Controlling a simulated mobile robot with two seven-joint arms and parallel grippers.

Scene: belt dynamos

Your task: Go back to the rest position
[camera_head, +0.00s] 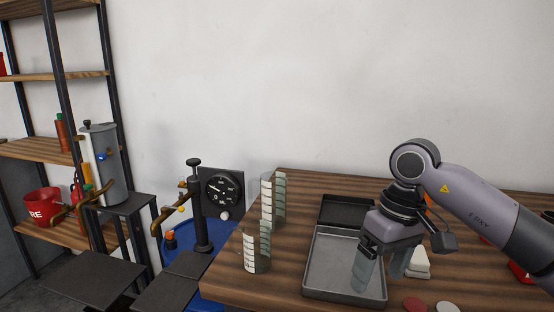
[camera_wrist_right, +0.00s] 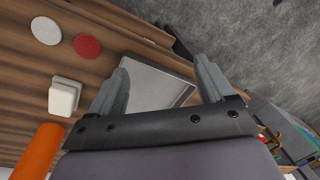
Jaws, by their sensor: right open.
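My right gripper (camera_head: 384,264) is above the right side of a grey metal tray (camera_head: 318,283) on the wooden table. Its two fingers are apart and nothing shows between them. In the right wrist view the open fingers of the right gripper (camera_wrist_right: 162,88) point towards the tray (camera_wrist_right: 178,92) and the table edge. My left gripper is in neither view.
The table (camera_head: 240,285) holds two clear graduated cylinders (camera_head: 257,250), a white block (camera_head: 419,266), a red disc (camera_head: 414,304) and a white disc (camera_head: 446,307). An orange object (camera_wrist_right: 38,150) is near the wrist. Left stand a shelf (camera_head: 60,75) and a gauge (camera_head: 222,188).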

